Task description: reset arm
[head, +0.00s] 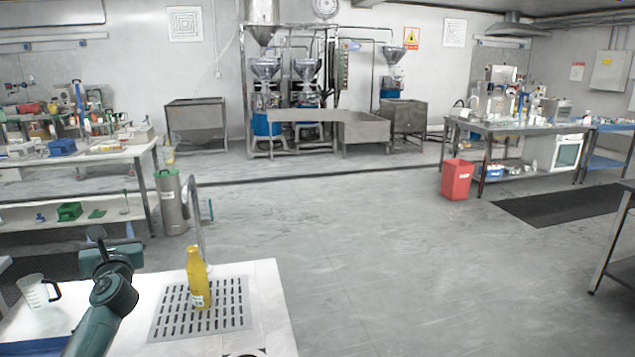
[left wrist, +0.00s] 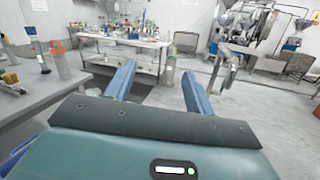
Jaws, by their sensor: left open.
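My left gripper (head: 101,240) is raised above the near-left table in the head view, with my green arm coming up from the bottom left. In the left wrist view the two blue fingers of my left gripper (left wrist: 155,85) stand apart, with nothing between them but the distant floor and a bench. My right gripper shows in neither view.
A yellow bottle (head: 198,280) stands on a slotted drain plate (head: 236,318) on the white table (head: 270,300). A clear measuring jug (head: 36,291) stands at the left. A thin curved tap (head: 193,205) rises behind the bottle. The floor to the right is open.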

